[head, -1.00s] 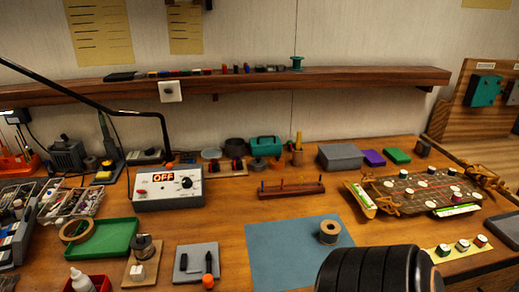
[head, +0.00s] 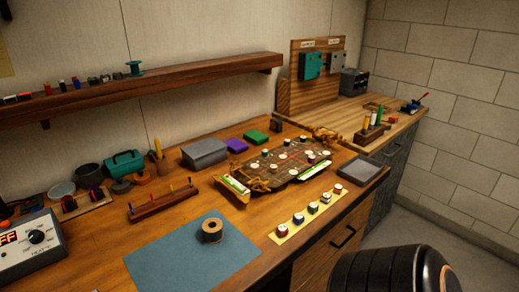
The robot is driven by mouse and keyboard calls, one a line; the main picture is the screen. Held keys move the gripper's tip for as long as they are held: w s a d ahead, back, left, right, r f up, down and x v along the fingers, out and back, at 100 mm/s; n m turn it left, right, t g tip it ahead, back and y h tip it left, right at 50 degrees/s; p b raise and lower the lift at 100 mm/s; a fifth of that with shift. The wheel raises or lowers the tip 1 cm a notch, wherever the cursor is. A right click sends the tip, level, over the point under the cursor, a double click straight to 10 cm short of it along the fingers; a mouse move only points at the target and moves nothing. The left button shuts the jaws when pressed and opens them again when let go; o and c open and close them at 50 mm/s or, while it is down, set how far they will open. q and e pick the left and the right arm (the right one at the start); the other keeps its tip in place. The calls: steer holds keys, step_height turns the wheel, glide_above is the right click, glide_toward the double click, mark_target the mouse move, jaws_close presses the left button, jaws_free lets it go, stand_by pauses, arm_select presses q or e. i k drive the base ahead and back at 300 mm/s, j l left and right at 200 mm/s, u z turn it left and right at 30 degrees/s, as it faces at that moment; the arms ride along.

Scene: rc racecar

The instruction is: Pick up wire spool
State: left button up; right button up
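A spool (head: 211,231) with a tan rim and a dark centre hole stands upright on the blue mat (head: 160,262) near the front of the wooden workbench. Neither gripper shows in the head view, and nothing is touching either spool.
Right of the mat lies a yellow strip (head: 280,236) with several small round pots. Behind are a wooden peg rack (head: 160,204), a grey box (head: 204,153) and a dark board (head: 290,165) with game-like pieces. A display unit (head: 32,248) stands left. The mat around the spool is clear.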

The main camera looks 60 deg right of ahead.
mark_target(213, 230)
steer(key=j+z, duration=0.15)
steer(key=z, duration=1.4)
steer(key=l+u, duration=0.35)
steer(key=l, duration=0.15)
